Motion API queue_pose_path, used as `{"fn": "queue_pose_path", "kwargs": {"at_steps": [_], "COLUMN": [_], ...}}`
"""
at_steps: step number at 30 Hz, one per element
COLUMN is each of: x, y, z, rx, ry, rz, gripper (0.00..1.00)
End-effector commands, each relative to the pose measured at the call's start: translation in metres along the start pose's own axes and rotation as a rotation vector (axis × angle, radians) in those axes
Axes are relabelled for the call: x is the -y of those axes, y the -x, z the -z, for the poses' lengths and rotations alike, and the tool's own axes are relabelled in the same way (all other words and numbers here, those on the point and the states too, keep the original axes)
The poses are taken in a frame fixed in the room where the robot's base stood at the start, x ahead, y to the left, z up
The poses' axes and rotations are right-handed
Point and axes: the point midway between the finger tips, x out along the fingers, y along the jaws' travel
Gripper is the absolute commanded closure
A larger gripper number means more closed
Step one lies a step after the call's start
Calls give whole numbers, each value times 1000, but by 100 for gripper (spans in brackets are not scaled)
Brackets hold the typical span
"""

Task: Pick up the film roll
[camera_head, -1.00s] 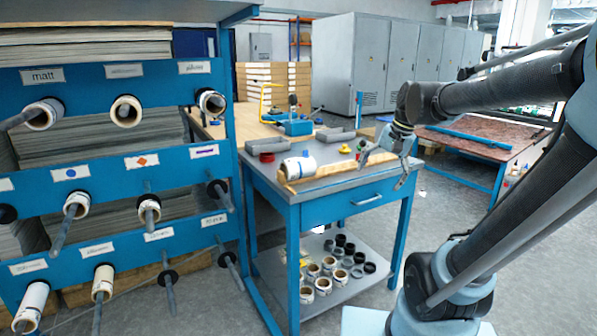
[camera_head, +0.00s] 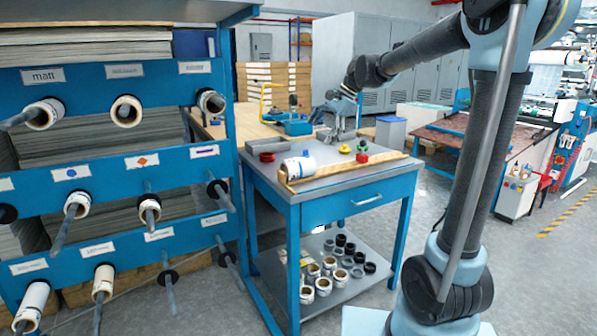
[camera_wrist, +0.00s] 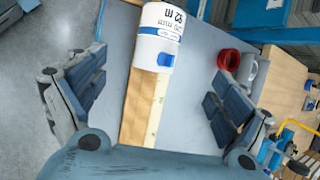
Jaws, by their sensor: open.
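The film roll (camera_head: 298,168), white with blue markings, lies on the grey top of the blue table (camera_head: 340,212), at the left end of a wooden strip (camera_head: 355,171). In the wrist view the roll (camera_wrist: 160,38) shows at the top centre, with printed text and a blue label, ahead of my gripper. My gripper (camera_head: 337,138) is above the rear of the table, behind and to the right of the roll. In the wrist view its two fingers (camera_wrist: 158,75) are spread wide with nothing between them, apart from the roll.
Several cores and black rings stand on the lower shelf (camera_head: 345,285). A blue roll rack (camera_head: 120,160) stands close on the left.

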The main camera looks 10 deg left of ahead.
Motion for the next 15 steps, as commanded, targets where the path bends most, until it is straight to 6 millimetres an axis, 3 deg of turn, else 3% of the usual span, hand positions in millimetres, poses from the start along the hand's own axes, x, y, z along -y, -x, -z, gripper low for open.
{"fn": "queue_pose_path", "kwargs": {"at_steps": [15], "x": [-1], "y": [-88], "z": [0], "rx": [0], "ry": [3], "rz": [0], "gripper": [8]}}
